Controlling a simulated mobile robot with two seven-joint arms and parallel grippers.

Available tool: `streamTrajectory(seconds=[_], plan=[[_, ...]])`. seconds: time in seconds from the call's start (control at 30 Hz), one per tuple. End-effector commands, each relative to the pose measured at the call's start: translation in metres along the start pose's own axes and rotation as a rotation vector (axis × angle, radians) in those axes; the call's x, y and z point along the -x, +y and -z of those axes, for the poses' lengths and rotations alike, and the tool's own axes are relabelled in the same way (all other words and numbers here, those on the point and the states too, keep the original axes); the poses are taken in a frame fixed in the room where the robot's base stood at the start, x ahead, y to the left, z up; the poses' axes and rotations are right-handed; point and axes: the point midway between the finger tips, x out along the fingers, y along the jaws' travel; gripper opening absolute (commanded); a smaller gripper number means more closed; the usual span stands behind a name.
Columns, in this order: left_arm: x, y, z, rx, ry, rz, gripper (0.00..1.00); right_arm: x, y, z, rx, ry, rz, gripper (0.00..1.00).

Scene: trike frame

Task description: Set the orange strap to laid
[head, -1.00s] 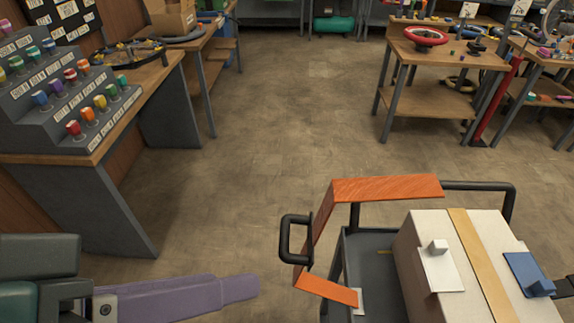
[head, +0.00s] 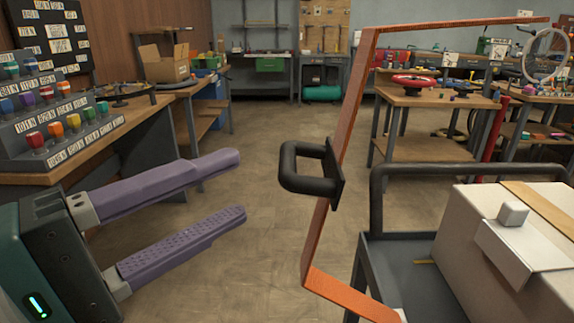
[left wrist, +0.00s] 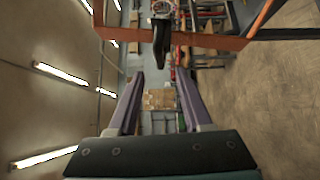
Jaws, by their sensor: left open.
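The orange strap (head: 347,120) is a stiff bent band. In the head view it stands up beside the cart and folds over at top and bottom. A black handle (head: 296,170) sticks out from its side to the left. My left gripper (head: 240,184) has two purple fingers spread apart and empty. It is left of the handle, apart from it, pointing towards it. In the left wrist view the strap (left wrist: 215,42) crosses beyond the fingers, with the black handle (left wrist: 161,42) between and ahead of them. My right gripper is not in view.
A bench (head: 140,125) with coloured knobs stands at the left. Tables stand at the back right. The floor between is clear.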

Motion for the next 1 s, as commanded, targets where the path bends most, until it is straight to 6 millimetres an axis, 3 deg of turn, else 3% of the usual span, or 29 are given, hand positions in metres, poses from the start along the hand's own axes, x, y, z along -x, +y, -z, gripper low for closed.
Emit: streamTrajectory(seconds=[0.2,0.4,0.8,1.0], plan=[[-0.044,0.004,0.0,0.0,0.0,-0.003,0.5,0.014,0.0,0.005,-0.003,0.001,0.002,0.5],[-0.072,0.002,-0.001,-0.002,-0.001,-0.001,0.5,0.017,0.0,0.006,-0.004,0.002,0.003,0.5],[-0.081,0.001,-0.001,-0.003,-0.002,0.002,0.48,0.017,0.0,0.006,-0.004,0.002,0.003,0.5],[-0.081,0.001,-0.001,-0.004,-0.002,0.002,0.26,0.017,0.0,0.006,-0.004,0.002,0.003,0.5]])
